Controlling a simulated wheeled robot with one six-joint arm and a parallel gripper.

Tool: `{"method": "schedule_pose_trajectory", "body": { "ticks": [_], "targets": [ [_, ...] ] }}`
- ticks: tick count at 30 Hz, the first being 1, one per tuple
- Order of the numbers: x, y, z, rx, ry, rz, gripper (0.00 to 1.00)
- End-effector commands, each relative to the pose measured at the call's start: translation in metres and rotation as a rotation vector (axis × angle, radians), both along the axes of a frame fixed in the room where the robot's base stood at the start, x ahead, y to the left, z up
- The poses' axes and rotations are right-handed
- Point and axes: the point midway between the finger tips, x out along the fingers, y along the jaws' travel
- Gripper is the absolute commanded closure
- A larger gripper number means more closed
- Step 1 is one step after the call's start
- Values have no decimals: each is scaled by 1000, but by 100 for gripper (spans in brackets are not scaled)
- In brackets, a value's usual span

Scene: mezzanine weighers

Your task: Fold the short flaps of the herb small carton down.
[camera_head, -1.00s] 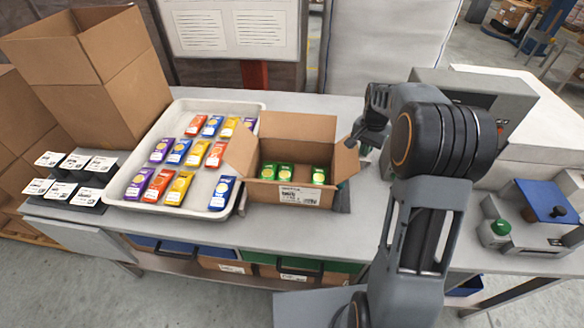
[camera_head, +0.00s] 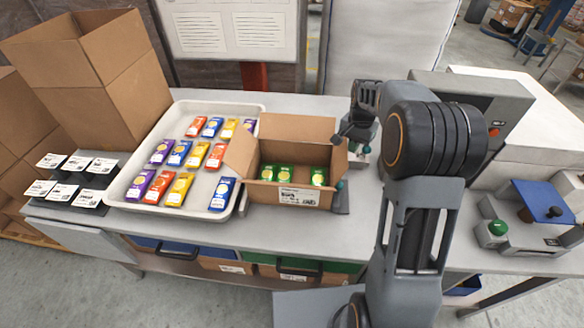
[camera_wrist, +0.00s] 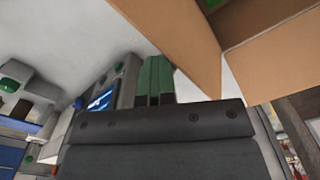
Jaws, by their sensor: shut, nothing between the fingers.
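The herb small carton (camera_head: 262,192) stands open on the table, with several green packs (camera_head: 285,172) inside. Its left short flap (camera_head: 241,153) leans outward to the left. Its right short flap (camera_head: 340,164) stands steeply beside my gripper. The back long flap (camera_head: 297,128) stands up. My gripper (camera_head: 339,139) is shut and empty, at the upper right edge of the carton by the right flap; contact cannot be told. In the wrist view its green-padded fingers (camera_wrist: 154,80) are together, and a cardboard flap (camera_wrist: 180,40) fills the upper middle.
A white tray (camera_head: 118,190) with several coloured packs lies left of the carton. Label stacks (camera_head: 62,186) and tall open cartons (camera_head: 95,60) stand further left. A grey machine (camera_head: 500,110) is behind my arm on the right. A green button box (camera_head: 497,230) is at far right.

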Motion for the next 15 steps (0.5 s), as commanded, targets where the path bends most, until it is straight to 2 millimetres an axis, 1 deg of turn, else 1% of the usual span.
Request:
{"method": "schedule_pose_trajectory", "body": {
  "ticks": [1, 6, 15],
  "targets": [
    [-2, 7, -6, 4, 17, 4, 100],
    [-1, 14, -6, 5, 21, 2, 100],
    [-1, 14, -7, 4, 23, 0, 100]
  ]
}}
